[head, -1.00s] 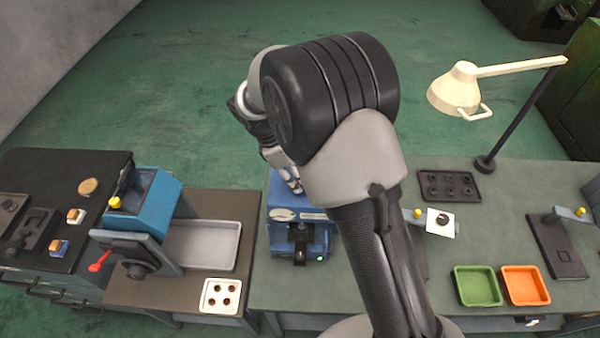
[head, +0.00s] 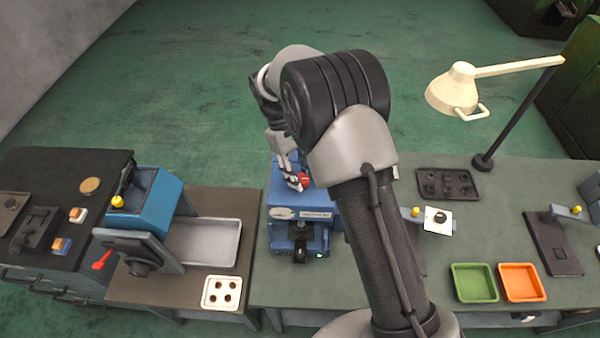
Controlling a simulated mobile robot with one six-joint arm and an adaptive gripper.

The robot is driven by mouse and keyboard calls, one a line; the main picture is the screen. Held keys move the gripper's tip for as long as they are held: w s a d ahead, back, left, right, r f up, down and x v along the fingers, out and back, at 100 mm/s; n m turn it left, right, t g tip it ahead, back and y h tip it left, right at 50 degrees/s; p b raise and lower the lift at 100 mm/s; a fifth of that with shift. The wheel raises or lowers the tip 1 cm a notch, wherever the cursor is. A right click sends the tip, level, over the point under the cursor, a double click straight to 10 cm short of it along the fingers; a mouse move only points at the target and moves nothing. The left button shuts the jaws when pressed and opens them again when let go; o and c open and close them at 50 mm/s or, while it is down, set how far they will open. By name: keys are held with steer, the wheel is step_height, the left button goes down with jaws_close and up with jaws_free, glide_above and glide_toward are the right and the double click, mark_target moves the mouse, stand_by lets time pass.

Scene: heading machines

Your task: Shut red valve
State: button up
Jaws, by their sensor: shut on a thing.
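The red valve (head: 304,180) is a small red knob on top of the blue machine (head: 283,203) at the middle of the bench. My gripper (head: 297,184) points down at the valve, shut on it. Only part of the valve shows beside the fingers. The blue machine has a white label on its front and a small green light low down. My arm hides part of the machine's right side.
A blue machine with a red lever (head: 102,260) stands at the left. A green tray (head: 474,283) and an orange tray (head: 523,283) lie at the front right. A cream lamp (head: 455,90) leans over the bench from the right. A black holed tray (head: 447,184) lies behind.

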steer(key=shift+m, duration=0.3)
steer(key=o, duration=1)
steer(key=shift+v, duration=6)
steer(key=shift+d, duration=0.1)
